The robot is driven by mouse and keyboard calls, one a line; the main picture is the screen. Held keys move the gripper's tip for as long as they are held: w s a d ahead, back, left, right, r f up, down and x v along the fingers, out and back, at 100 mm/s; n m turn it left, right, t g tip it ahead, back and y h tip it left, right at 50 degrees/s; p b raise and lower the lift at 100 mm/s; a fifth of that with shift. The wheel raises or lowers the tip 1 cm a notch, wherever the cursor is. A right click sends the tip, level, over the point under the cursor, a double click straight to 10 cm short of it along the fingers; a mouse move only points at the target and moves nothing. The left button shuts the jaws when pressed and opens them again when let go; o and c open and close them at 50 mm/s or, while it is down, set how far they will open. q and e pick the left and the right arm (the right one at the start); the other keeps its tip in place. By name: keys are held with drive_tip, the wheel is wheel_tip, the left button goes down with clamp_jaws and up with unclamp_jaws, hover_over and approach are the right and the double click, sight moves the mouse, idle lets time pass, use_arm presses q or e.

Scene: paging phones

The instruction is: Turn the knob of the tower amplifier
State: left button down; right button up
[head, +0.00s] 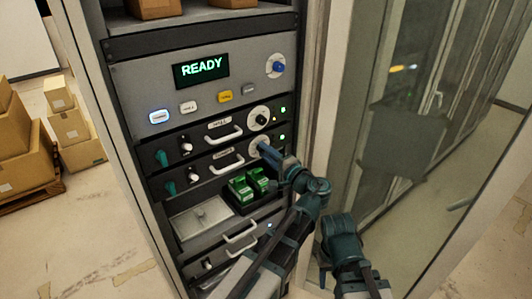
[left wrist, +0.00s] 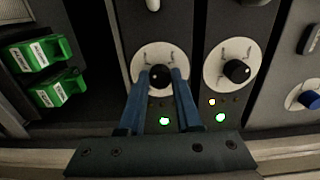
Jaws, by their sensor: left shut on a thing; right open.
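The lower of two dark amplifier panels, whose small label seems to read TOWER (head: 223,153), has a black knob on a white round dial (head: 253,152). My left gripper (head: 264,150) reaches it from the lower right. In the left wrist view, its two blue fingers (left wrist: 160,90) stand on either side of the black knob (left wrist: 159,77) and are shut on it. The knob's exact pointer direction is hard to read. The upper panel's black knob (head: 261,119) is free; it also shows in the left wrist view (left wrist: 237,71). My right gripper (head: 343,262) is open, low and right of the rack, away from the panels.
Above is a grey panel with a READY display (head: 201,69), several buttons and a blue knob (head: 278,67). Green labelled units (head: 249,185) sit just below the lower amplifier. White handles (head: 226,163) protrude from the panels.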

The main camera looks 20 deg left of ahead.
use_arm(q)
drive_tip(key=c, duration=0.6)
unclamp_jaws()
drive_tip(key=shift+s, duration=0.1)
